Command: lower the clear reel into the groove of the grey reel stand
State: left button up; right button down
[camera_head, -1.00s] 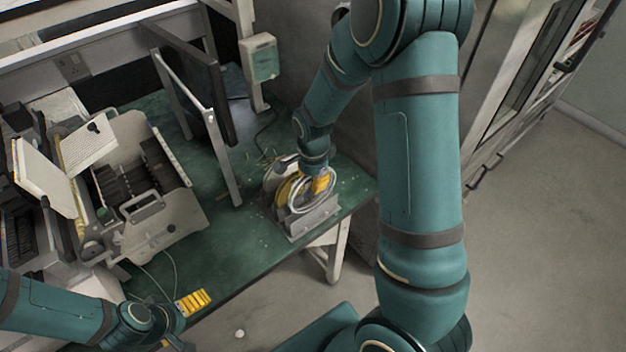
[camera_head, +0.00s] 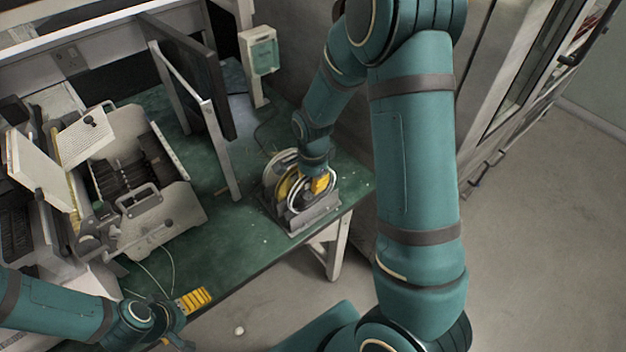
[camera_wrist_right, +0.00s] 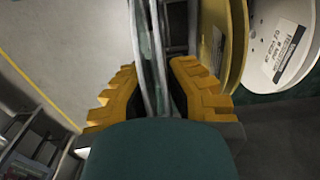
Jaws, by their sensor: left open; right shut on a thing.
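The clear reel (camera_wrist_right: 151,50) is edge-on between the yellow fingers of my right gripper (camera_wrist_right: 153,98) in the right wrist view. In the head view my right gripper (camera_head: 320,184) is shut on it, over the grey reel stand (camera_head: 316,219) near the table's right end. The clear reel's pale ring (camera_head: 296,203) overlaps the stand there; I cannot tell whether its rim sits in the groove. A yellow reel (camera_wrist_right: 237,45) and a white reel (camera_wrist_right: 274,42) with a label stand beside it. My left gripper (camera_head: 195,299) is open and empty near the table's front edge.
The green table (camera_head: 225,262) has free room left of the stand. An upright dark panel with a pale frame (camera_head: 222,150) stands behind and left of it. A grey machine with open flaps (camera_head: 160,215) fills the left side. A green-fronted box (camera_head: 263,55) is at the back.

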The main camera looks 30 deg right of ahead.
jog(key=shift+f, duration=0.4)
jog(key=shift+f+b, duration=0.35)
jog(key=shift+b, duration=0.15)
jog(key=shift+f, duration=0.35)
jog(key=c, duration=0.6)
grip_release()
